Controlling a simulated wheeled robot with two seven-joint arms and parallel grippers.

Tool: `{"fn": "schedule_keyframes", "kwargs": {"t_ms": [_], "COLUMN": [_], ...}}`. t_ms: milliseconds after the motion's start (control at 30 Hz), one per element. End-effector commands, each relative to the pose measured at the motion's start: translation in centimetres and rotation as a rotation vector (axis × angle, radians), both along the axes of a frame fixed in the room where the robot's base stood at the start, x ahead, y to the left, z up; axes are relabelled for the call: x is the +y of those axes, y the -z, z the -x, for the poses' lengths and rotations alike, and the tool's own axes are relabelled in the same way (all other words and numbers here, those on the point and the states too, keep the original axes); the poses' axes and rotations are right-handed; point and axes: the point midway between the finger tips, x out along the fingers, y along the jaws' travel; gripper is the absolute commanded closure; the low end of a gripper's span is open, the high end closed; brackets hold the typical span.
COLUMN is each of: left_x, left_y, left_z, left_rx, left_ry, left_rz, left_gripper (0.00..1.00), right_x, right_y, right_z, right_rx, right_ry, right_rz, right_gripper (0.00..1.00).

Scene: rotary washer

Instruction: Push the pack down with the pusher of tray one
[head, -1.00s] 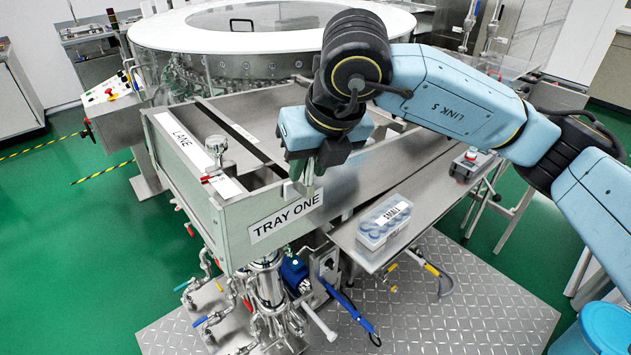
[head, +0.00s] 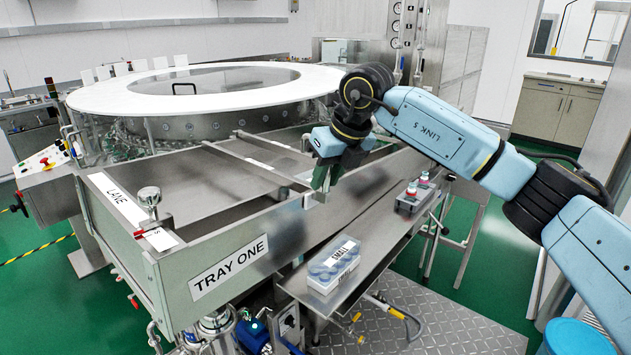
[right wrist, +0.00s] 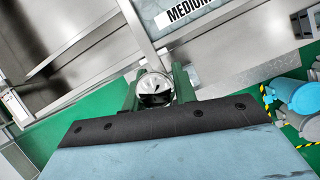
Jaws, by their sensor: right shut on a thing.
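Tray one (head: 229,268) is a long open metal tray with its name label on the front wall. A thin metal bar (head: 255,166), seemingly its pusher, lies across the tray and reaches toward my right gripper (head: 322,178). That gripper is over the tray's right side wall. In the right wrist view a shiny round knob (right wrist: 155,88) sits between its green fingers, which are shut on it. I cannot make out the pack in the tray. My left gripper is not in view.
A clear box labelled SMALL (head: 333,265) stands on the side shelf (head: 378,255), with a grey bin (head: 415,197) farther back. A round white-rimmed table (head: 110,96) stands behind the tray. Another knob (head: 149,196) is at the tray's left front.

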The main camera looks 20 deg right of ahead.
Motion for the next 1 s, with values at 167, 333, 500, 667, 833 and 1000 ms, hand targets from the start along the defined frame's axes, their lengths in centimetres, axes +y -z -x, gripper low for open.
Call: {"fn": "schedule_keyframes", "kwargs": {"t_ms": [167, 333, 500, 667, 833, 1000], "left_x": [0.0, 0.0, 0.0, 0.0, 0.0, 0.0], "left_y": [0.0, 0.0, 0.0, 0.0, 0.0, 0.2], "left_z": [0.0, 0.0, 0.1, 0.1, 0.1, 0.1], "left_rx": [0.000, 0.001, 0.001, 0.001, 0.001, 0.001], "left_ry": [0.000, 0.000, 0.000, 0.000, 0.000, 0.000], "left_rz": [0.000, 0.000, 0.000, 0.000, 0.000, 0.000], "left_gripper": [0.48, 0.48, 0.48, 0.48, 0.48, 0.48], "right_x": [-0.2, -0.1, -0.1, -0.1, -0.2, -0.8], "right_y": [-0.3, -0.3, -0.3, -0.2, -0.6, -3.0], "right_z": [-0.3, -0.3, -0.2, -0.2, 0.0, 0.8], "right_rx": [-0.009, -0.010, -0.009, -0.005, -0.006, -0.010], "right_ry": [-0.001, -0.001, -0.001, -0.001, -0.001, 0.000], "right_rz": [-0.005, -0.005, -0.005, -0.004, -0.003, -0.003], "right_gripper": [1.00, 1.00, 0.62, 0.62, 0.62, 0.62]}}
